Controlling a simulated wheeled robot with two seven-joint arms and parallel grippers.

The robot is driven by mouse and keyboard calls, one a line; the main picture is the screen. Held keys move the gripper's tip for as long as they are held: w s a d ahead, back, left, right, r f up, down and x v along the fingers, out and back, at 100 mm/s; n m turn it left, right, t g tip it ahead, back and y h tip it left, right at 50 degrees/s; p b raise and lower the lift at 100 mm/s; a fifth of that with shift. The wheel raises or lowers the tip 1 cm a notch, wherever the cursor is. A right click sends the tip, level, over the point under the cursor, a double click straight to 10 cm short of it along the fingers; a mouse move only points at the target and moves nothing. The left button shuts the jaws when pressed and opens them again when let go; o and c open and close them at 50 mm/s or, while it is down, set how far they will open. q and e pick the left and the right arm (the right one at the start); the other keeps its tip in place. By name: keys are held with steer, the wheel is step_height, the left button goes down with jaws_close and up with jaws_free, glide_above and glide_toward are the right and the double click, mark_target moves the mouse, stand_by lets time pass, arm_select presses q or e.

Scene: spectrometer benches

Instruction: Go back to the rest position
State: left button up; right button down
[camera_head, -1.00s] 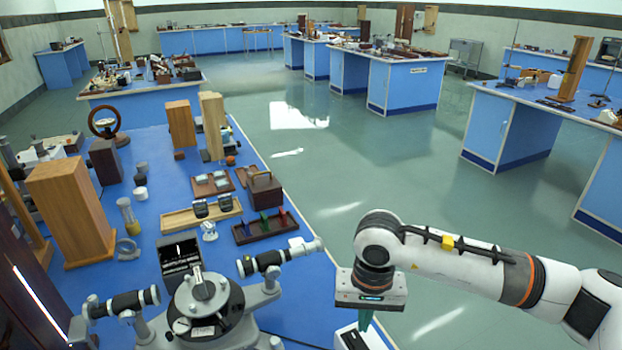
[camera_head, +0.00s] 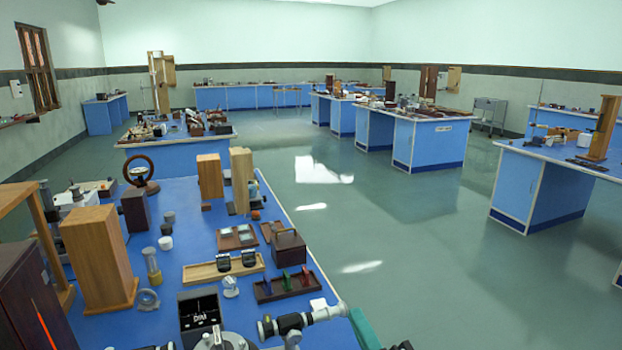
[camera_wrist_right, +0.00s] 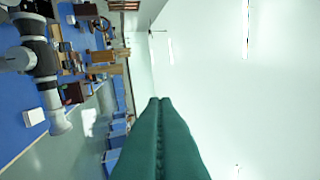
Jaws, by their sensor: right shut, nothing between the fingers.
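My right gripper (camera_wrist_right: 160,103) shows in the right wrist view as two long green fingers pressed together, shut and empty. In the head view a green piece of my right gripper (camera_head: 364,328) shows at the bottom edge, just right of the near bench's edge; the rest is cut off. The spectrometer (camera_head: 300,321) stands on the near bench, left of the gripper, mostly below the frame. Its grey and black tube also shows at the left of the right wrist view (camera_wrist_right: 45,75). My left gripper is not in view.
The near blue bench (camera_head: 180,328) holds wooden blocks (camera_head: 98,258), a wooden tray (camera_head: 224,268), a dark slotted rack (camera_head: 285,287) and small jars. Open green floor (camera_head: 400,240) lies to its right. Another blue bench (camera_head: 545,185) stands at the right.

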steer(key=s+d+f+m+g+h, duration=0.35)
steer(key=d+f+m, duration=0.2)
steer(key=f, duration=0.25)
steer(key=s+d+f+m+g+h, duration=0.2)
steer(key=d+f+m+g+h, duration=0.2)
steer(key=f+m, duration=0.4)
steer(key=s+d+f+m+g, duration=0.2)
steer(key=s+f+m+g, duration=0.1)
steer(key=s+f+g, duration=0.4)
steer(key=s+d+f+m+g, duration=0.25)
steer(key=s+f, duration=0.35)
steer(key=s, duration=0.4)
step_height(320, 180, down, 26)
steer(key=s, duration=0.1)
steer(key=s+d+f+g, duration=0.2)
steer(key=s+f, duration=1.3)
steer(key=s, duration=0.1)
